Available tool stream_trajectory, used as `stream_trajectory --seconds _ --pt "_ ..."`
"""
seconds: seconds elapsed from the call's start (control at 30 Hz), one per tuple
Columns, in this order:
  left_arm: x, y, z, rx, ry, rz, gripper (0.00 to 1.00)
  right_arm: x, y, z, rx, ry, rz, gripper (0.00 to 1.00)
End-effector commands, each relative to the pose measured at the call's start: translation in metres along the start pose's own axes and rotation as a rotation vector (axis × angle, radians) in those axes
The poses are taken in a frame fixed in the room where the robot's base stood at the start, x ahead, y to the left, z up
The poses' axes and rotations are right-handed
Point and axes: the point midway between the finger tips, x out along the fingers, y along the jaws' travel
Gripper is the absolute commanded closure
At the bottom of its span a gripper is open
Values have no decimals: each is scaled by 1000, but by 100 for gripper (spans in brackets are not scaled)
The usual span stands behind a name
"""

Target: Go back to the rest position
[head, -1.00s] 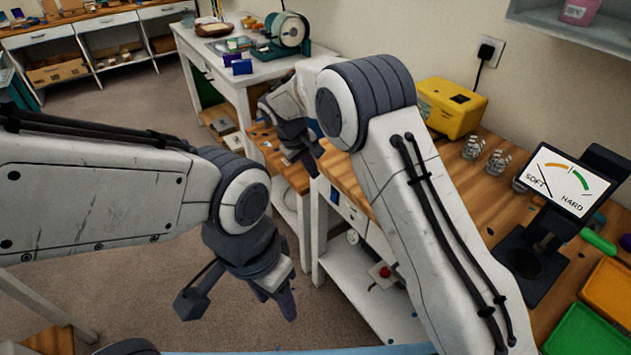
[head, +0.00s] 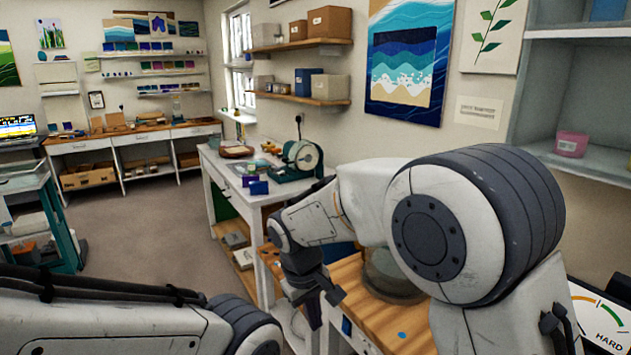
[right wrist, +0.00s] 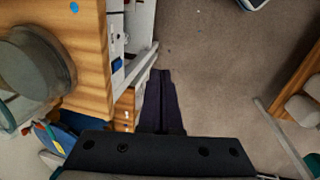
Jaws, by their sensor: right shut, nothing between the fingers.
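My right arm comes in from the right in the head view, bent at the elbow. My right gripper (head: 314,312) points down by the front edge of the wooden bench (head: 405,325). In the right wrist view its dark fingers (right wrist: 162,100) lie together, shut and empty, over the floor beside the bench. My left arm crosses the bottom left of the head view. Its gripper is below the picture and hidden.
A round grey pot-like thing (head: 390,275) stands on the bench, partly behind my right arm. A white table (head: 235,185) with a green-and-white machine (head: 301,160) stands beyond. A meter display (head: 600,320) is at lower right. Carpet floor (head: 150,225) is open at centre left.

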Motion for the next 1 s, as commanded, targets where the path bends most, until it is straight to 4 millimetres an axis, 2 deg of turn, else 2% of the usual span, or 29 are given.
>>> stream_trajectory --seconds 0.03,0.2,0.3,0.43,0.5,0.6,1.0 --pt "0 0 0 0 0 0 50 -15 -13 24 -7 11 -29 100" --pt "0 0 0 0 0 0 50 -39 -53 110 -22 25 -131 100" --pt "0 0 0 0 0 0 50 -43 -71 157 -27 32 -182 100" --pt "0 0 0 0 0 0 50 -41 -86 202 -29 36 -230 100" --pt "0 0 0 0 0 0 50 -38 -91 217 -29 36 -245 100" --pt "0 0 0 0 0 0 50 -36 -94 228 -30 37 -257 100" --pt "0 0 0 0 0 0 50 -36 -95 230 -29 35 -259 100"
